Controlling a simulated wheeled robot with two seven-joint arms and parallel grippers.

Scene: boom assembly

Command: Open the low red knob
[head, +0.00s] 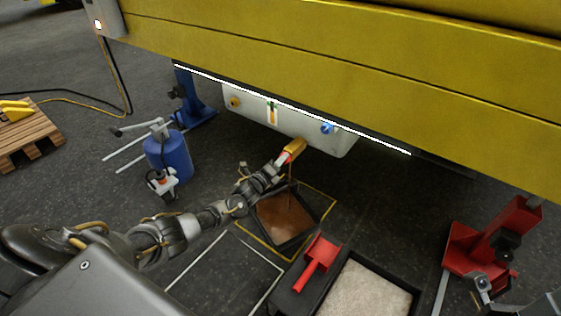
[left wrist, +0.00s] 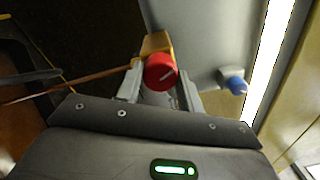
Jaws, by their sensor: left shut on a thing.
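The low red knob (left wrist: 160,72) sits on a yellow fitting (left wrist: 156,44) under the grey tank (head: 290,122). My left gripper (head: 284,158) reaches up to it from below left, and its fingers stand on both sides of the knob, shut on it. In the head view the gripper hides most of the knob, and the yellow fitting shows beside it. A thin brown stream (left wrist: 85,83) runs from the fitting. In the head view it falls into a dark tray (head: 316,226) holding brown liquid.
A blue knob (head: 327,127) and an orange knob (head: 234,102) are on the tank. The yellow boom (head: 400,85) hangs above. A red scoop (head: 317,262) lies by a bin of pale grains (head: 366,291).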

